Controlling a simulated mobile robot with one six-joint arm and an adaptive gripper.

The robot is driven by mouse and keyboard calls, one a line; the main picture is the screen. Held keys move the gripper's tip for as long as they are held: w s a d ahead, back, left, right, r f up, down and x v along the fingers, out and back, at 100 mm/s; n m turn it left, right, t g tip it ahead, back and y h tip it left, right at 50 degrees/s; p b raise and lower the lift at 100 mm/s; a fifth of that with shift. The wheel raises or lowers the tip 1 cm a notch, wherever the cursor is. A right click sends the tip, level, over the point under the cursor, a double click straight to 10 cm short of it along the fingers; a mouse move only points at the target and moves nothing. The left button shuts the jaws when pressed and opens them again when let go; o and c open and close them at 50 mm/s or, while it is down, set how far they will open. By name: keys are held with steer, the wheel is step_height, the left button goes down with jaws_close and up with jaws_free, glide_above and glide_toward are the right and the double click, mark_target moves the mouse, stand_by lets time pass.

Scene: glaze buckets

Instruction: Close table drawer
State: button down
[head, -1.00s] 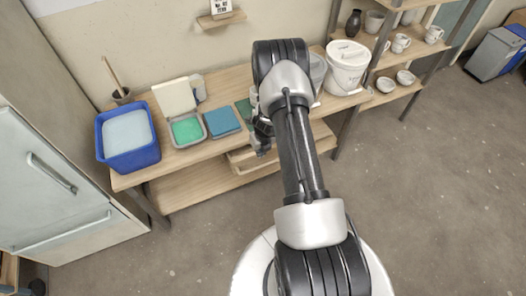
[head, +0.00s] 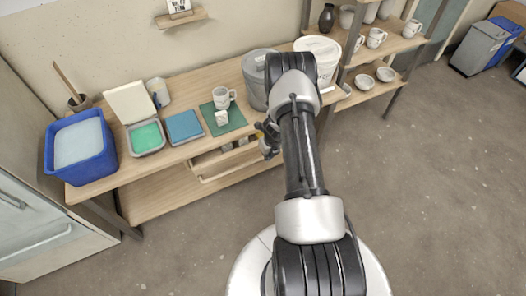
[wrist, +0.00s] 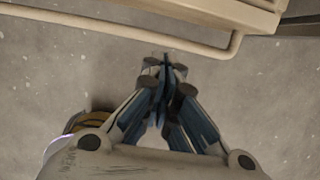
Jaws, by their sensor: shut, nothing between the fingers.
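The wooden table (head: 205,88) stands along the wall in the head view. Its drawer (head: 228,166) is pulled out below the tabletop, at the right part of the table, with a few small items partly visible inside. In the wrist view the drawer's front and pale bar handle (wrist: 130,37) cross the top. My gripper (head: 268,146) is at the right end of the drawer in the head view. In the wrist view my gripper (wrist: 165,66) is shut and empty, its fingertips just below the handle in the picture; a gap of floor shows between them. Contact is not seen.
On the table are a blue tub (head: 80,150), a green-filled tray (head: 146,137), a blue block (head: 184,127), a mug (head: 222,98) on a green mat and a grey bucket (head: 258,80). A white bucket (head: 318,58) and shelves stand right. Floor (head: 430,190) is clear at right.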

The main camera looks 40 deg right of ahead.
mark_target(263, 157)
steer(key=shift+w+d+f+p, duration=0.15)
steer(key=shift+w+f, duration=0.25)
steer(key=shift+w, duration=0.2)
steer(key=shift+w+d+f+p, duration=0.15)
steer(key=shift+w+f, duration=0.25)
steer(key=shift+w, duration=0.2)
steer(key=shift+w+d+f, duration=0.1)
steer(key=shift+w+d, duration=0.05)
steer(key=shift+w, duration=0.8)
steer(key=shift+w+d, duration=0.1)
steer(key=shift+w, duration=0.05)
